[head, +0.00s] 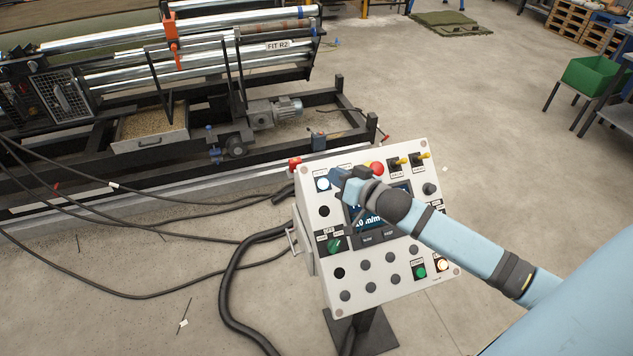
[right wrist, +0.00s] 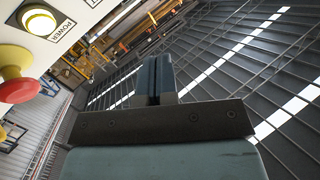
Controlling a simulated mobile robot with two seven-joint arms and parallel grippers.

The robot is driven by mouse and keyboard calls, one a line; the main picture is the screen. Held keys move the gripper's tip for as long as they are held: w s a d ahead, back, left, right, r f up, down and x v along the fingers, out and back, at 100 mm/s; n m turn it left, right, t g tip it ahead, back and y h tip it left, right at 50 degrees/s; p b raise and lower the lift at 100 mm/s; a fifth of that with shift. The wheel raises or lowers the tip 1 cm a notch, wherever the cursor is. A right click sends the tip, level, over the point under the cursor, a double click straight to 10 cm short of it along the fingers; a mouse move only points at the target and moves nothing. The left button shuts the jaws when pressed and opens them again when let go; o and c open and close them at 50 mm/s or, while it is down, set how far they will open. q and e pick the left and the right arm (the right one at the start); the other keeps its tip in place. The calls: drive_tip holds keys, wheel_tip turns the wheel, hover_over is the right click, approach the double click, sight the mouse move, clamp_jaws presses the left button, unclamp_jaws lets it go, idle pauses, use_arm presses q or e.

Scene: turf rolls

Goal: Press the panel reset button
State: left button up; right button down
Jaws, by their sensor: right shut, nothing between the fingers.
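The control panel (head: 385,290) stands tilted on a dark post in the middle of the head view. My right gripper (head: 337,178) is shut and empty, over the panel's upper left part, just right of that button. Contact cannot be judged. The right gripper's fingers (right wrist: 157,65) show together in the right wrist view. There, a lit cream button (right wrist: 38,22) with a "POWER" label shows at the top left. No label reading "reset" is legible. My left gripper is out of view.
A red emergency stop (head: 376,168) sits right of the gripper, and it also shows in the right wrist view (right wrist: 15,85). Yellow-tipped toggles (head: 395,163), a green button (head: 420,271) and a lit button (head: 442,265) are on the panel. Cables (head: 130,230) cross the floor at left.

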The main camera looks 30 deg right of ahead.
sight(323, 184)
drive_tip(key=shift+s+d, duration=0.1)
drive_tip(key=w+f+b, duration=0.1)
drive_tip(key=b, duration=0.1)
drive_tip(key=w+f+b, duration=0.2)
drive_tip(key=w+d+f+b, duration=0.1)
drive_tip(key=f+b, duration=0.1)
drive_tip(key=shift+w+f, duration=0.15)
drive_tip(key=shift+f, duration=0.1)
drive_tip(key=shift+w+d+f, duration=0.1)
drive_tip(key=shift+w+f, duration=0.45)
drive_tip(key=shift+w, duration=0.1)
idle(0.8)
idle(0.7)
